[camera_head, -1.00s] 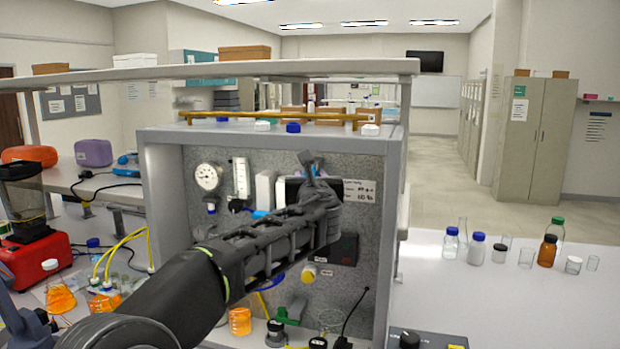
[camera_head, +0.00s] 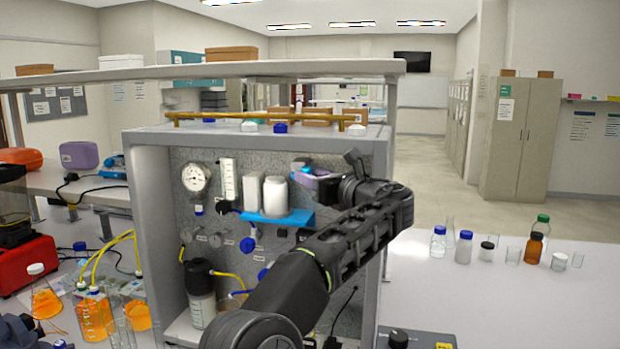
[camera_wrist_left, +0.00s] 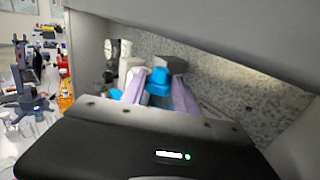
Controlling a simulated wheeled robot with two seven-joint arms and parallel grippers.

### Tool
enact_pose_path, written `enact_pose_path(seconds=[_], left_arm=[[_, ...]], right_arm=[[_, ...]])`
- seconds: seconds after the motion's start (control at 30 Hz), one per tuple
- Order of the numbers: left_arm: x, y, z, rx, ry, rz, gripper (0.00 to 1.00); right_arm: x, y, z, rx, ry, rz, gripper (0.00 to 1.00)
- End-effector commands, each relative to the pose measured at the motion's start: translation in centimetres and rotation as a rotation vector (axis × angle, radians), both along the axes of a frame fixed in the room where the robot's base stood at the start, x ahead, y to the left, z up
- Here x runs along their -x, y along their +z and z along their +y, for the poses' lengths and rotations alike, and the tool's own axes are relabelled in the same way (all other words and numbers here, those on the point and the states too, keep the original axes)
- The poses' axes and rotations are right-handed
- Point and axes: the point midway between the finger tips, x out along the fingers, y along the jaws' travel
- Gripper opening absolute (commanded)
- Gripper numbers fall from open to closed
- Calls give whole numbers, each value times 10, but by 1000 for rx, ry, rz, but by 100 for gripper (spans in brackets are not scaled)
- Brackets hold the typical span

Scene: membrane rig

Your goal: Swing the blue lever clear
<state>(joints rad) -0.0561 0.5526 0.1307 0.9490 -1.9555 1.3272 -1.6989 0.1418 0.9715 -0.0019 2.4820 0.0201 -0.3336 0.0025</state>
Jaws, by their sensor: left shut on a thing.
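My left arm reaches in front of the grey panel rig (camera_head: 152,190). Its wrist is at the panel's right, with the lavender gripper fingers (camera_head: 316,181) turned left toward the panel. A small bit of the blue lever (camera_head: 300,165) shows at the fingertips, and most of it is hidden. In the left wrist view the two lavender fingers (camera_wrist_left: 158,78) stand on either side of the blue lever (camera_wrist_left: 158,84) and are shut on it. My right gripper is not in view.
A blue shelf (camera_head: 278,217) with white containers (camera_head: 276,196) is just left of the gripper. A gauge (camera_head: 196,178) and knobs are further left. A yellow rail (camera_head: 262,117) tops the rig. Several bottles (camera_head: 465,247) stand on the right bench.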

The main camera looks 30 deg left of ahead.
Motion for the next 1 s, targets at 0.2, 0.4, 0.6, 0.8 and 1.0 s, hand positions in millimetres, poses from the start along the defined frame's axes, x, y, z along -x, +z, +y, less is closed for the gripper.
enact_pose_path(seconds=[0.2,0.4,0.6,0.8,1.0], left_arm=[[0,1,1,-2,13,-1,0],[0,1,1,-2,12,-2,0],[0,1,1,-2,11,-2,43],[0,1,1,-1,8,-1,43],[3,1,2,0,-24,-2,43]], right_arm=[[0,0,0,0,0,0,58],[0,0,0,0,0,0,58],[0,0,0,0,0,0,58],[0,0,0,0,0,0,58],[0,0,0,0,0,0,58]])
